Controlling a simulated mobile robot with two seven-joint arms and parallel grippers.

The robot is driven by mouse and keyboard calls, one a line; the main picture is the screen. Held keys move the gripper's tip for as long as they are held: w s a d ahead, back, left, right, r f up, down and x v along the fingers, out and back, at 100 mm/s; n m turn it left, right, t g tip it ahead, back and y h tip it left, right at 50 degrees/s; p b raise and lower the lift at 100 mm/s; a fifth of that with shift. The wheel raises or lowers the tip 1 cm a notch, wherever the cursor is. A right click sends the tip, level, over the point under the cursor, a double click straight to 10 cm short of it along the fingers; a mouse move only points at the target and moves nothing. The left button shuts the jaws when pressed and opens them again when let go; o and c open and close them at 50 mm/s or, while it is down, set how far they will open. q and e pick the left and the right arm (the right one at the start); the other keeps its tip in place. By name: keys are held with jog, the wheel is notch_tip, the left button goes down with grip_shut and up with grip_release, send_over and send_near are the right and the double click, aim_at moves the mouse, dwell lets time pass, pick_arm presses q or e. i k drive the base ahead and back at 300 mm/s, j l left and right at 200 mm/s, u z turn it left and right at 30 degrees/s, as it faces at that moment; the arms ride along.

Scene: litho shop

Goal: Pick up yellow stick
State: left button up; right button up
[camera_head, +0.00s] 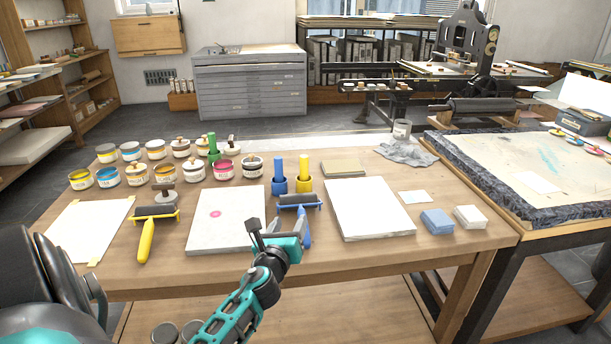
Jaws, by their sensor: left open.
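My left gripper (258,230) is open and empty. In the picture it shows at the right edge of a pale slab, nearer than the yellow stick and to its lower left, apart from it. My right gripper is not in view.
A blue-handled roller (300,201) lies in front of the yellow stick, between a white slab (368,208) and the pale slab (225,220). Several ink jars (137,174), a green stick (213,145) and a yellow-handled roller (147,240) are to the left. Blue and white blocks (437,221) are at right.

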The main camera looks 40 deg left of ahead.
aim_at(304, 158)
jog(key=i+j, duration=0.55)
jog(key=j, duration=0.2)
jog(key=i+j, duration=0.15)
jog(key=j, duration=0.15)
jog(key=z, duration=0.05)
